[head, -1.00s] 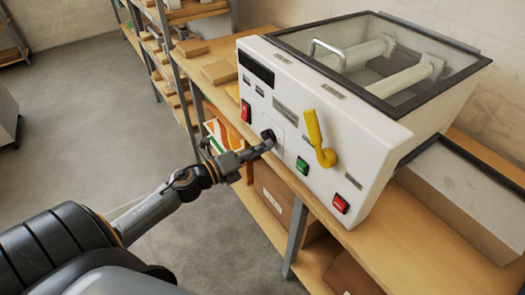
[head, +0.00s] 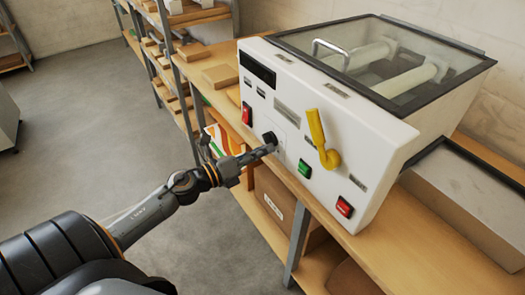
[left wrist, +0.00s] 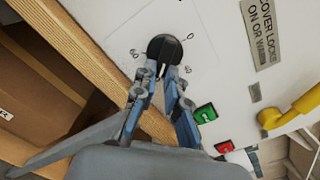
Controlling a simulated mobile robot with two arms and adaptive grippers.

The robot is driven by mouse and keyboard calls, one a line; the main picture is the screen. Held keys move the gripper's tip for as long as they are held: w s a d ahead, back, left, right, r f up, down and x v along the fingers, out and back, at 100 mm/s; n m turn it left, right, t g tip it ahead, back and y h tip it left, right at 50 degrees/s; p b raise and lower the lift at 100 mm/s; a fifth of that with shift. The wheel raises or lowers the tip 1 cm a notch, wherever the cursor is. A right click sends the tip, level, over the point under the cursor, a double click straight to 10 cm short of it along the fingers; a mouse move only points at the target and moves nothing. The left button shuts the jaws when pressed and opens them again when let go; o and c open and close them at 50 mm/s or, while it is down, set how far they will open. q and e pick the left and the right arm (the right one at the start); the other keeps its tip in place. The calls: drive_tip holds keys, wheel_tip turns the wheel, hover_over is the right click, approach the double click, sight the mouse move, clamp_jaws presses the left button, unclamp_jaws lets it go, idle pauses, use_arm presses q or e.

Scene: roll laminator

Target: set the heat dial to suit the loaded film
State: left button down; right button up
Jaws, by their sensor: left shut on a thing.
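The laminator (head: 330,105) is a white box on the wooden bench. Its black heat dial (head: 269,137) is on the front panel; in the left wrist view the dial (left wrist: 165,47) has a pale pointer line and printed numbers around it, among them a 0 at upper right. My left gripper (head: 270,149) is shut on the dial's grip; both fingertips (left wrist: 163,74) close on its lower part in the wrist view. White rolls (head: 412,80) lie under the clear cover (head: 385,55). No film label is readable. My right gripper is not in view.

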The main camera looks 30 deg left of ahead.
use_arm(q)
drive_tip(key=shift+f, duration=0.1)
drive_tip(key=c, duration=1.4)
unclamp_jaws()
drive_tip(key=v, duration=1.2)
